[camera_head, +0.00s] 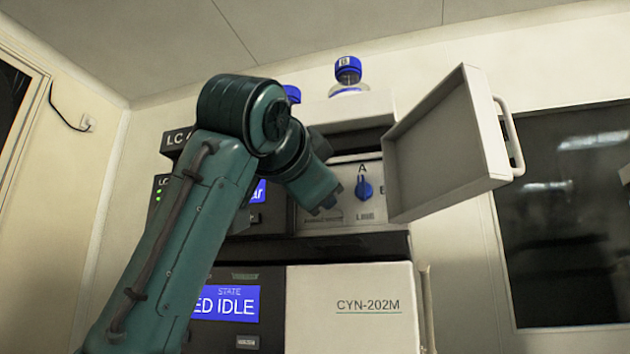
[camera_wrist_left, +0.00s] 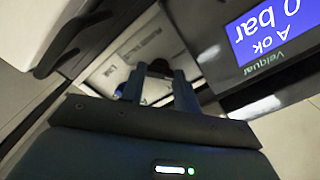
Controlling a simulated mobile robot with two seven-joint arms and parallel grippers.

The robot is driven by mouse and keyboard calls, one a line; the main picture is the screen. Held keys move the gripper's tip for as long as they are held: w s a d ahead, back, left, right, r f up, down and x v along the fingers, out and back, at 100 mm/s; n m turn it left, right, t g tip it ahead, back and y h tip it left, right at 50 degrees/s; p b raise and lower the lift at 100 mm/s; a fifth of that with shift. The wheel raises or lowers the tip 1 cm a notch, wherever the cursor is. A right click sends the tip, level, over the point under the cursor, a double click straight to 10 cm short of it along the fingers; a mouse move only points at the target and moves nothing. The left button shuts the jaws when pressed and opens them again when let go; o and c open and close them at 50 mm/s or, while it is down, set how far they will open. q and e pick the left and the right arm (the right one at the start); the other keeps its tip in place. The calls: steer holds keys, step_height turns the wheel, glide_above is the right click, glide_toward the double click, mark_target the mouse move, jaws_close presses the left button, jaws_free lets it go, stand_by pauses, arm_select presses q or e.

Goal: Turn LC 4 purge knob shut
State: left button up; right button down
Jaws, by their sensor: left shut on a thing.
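The LC 4 stack (camera_head: 175,141) stands at centre, partly behind my left arm. Its small front panel (camera_head: 350,215) has a blue selector knob (camera_head: 364,188), pointing up toward the letter A. My left gripper (camera_head: 326,206) is at this panel, left of the blue knob. In the left wrist view my left gripper (camera_wrist_left: 158,86) has its two fingers around a dark knob (camera_wrist_left: 158,68), which looks like the purge knob. It is shut on it. In the head view the arm hides this knob, and its marked position cannot be read. My right gripper is not in view.
An open door (camera_head: 440,150) with a handle swings out right of the panel. Blue-capped bottles (camera_head: 348,75) stand on top. A display (camera_wrist_left: 268,28) beside the fingers reads 0 bar, A ok. The lower module (camera_head: 350,306) is labelled CYN-202M; its display (camera_head: 226,303) reads IDLE.

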arm_select(q)
steer(key=m+p, duration=0.1)
steer(key=m, duration=0.3)
steer(key=shift+r+m+p, duration=0.1)
steer(key=shift+m+p, duration=0.2)
steer(key=shift+p, duration=0.05)
steer(key=shift+m+p, duration=0.3)
steer(key=shift+m, duration=0.4)
steer(key=shift+m+p, duration=0.35)
steer(key=shift+m, duration=0.35)
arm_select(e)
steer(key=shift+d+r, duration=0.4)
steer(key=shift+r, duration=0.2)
arm_select(q)
steer(key=shift+m, duration=0.4)
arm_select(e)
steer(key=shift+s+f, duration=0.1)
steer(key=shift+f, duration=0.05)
arm_select(q)
steer(key=o, duration=1)
steer(key=shift+s, duration=0.15)
